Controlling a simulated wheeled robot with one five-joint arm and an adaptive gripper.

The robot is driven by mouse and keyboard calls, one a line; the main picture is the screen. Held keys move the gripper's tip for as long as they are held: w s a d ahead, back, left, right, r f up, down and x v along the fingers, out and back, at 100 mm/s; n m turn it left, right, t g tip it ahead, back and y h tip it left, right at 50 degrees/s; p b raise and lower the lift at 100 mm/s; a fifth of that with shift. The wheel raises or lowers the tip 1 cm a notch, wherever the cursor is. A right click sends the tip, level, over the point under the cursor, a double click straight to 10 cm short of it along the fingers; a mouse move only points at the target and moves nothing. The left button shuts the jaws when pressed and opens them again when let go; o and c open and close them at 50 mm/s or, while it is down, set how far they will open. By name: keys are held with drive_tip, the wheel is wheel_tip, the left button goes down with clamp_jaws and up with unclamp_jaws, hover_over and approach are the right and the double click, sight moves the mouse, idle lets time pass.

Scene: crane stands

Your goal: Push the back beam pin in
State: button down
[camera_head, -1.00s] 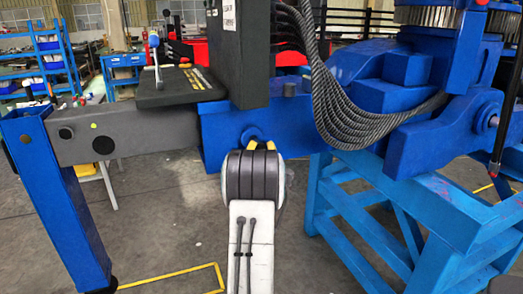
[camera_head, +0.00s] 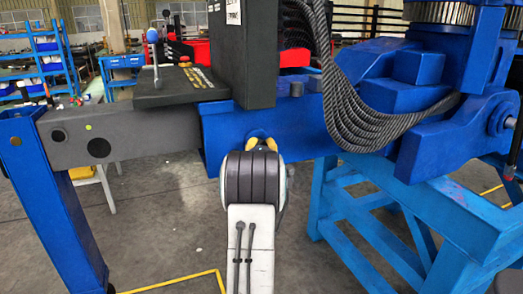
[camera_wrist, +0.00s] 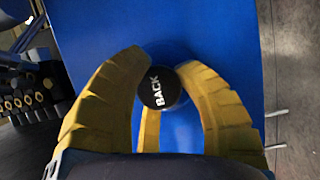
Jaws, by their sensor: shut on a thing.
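The back beam pin (camera_wrist: 158,88) has a round black head marked BACK in the wrist view. It faces the blue beam (camera_wrist: 205,25), with a blue round collar behind it. My gripper's yellow fingers are closed around the head from both sides, with a third finger partly visible below. In the head view my gripper (camera_head: 262,143) is at the front face of the blue beam (camera_head: 300,125). There my wrist hides the pin. How deep the pin sits cannot be told.
A grey beam (camera_head: 140,132) extends left to an upright blue leg (camera_head: 50,200). A black control box with a lever panel (camera_head: 180,86) stands above. Hoses (camera_head: 350,110) hang at right over a blue stand (camera_head: 390,215). Open floor lies below.

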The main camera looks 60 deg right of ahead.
drive_tip(key=c, duration=0.7)
unclamp_jaws()
drive_tip(key=shift+a, duration=0.2)
drive_tip(key=shift+c, duration=0.2)
drive_tip(key=v, duration=1.2)
